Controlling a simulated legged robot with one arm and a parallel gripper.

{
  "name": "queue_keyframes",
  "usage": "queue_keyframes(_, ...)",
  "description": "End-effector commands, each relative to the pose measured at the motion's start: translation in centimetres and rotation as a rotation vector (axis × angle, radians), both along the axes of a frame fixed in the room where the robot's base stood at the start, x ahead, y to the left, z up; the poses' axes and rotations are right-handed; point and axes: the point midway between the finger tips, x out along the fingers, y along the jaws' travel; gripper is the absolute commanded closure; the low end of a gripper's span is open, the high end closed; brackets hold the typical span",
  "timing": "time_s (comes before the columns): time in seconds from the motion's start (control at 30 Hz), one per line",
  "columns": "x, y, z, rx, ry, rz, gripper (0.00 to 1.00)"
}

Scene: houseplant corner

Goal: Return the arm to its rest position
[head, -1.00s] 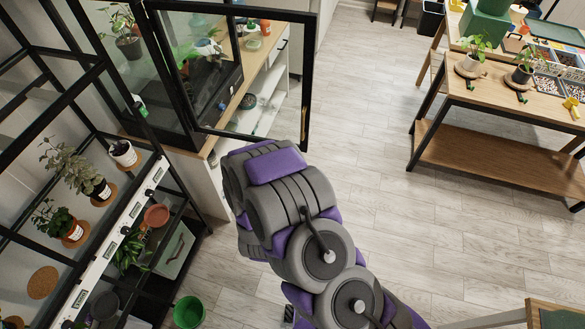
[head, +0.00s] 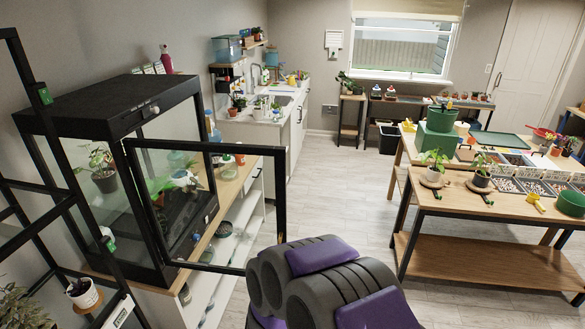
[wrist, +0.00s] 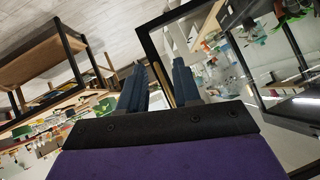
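My arm (head: 325,283), grey and purple, rises from the bottom edge of the head view, just right of the open glass door (head: 285,210) of a black cabinet. My gripper is hidden in the head view. In the wrist view my gripper (wrist: 158,78) shows two blue fingers standing apart with nothing clearly held between them. The black door frame (wrist: 150,45) appears behind and between the fingers in that view; I cannot tell how far away it is.
The black glass cabinet (head: 110,110) with plants stands at the left on a wooden-topped shelf unit. A black rack (head: 60,205) is at the far left. A wooden workbench (head: 470,262) with pots stands at the right. The floor (head: 345,200) between is clear.

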Motion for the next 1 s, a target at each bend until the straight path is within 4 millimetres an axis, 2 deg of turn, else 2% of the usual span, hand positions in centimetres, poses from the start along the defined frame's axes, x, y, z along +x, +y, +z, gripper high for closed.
queue_keyframes(0.07,-0.4,-0.2,1.1,0.033,0.064,0.031,0.67)
queue_keyframes(0.23,-3.0,-0.9,3.2,0.063,0.218,0.12,0.67)
queue_keyframes(0.47,-8.5,-3.9,6.1,0.041,0.413,0.236,0.67)
queue_keyframes(0.67,-14.8,-8.5,8.3,-0.025,0.586,0.304,0.67)
queue_keyframes(1.0,-28.1,-17.6,11.3,-0.159,0.907,0.303,0.67)
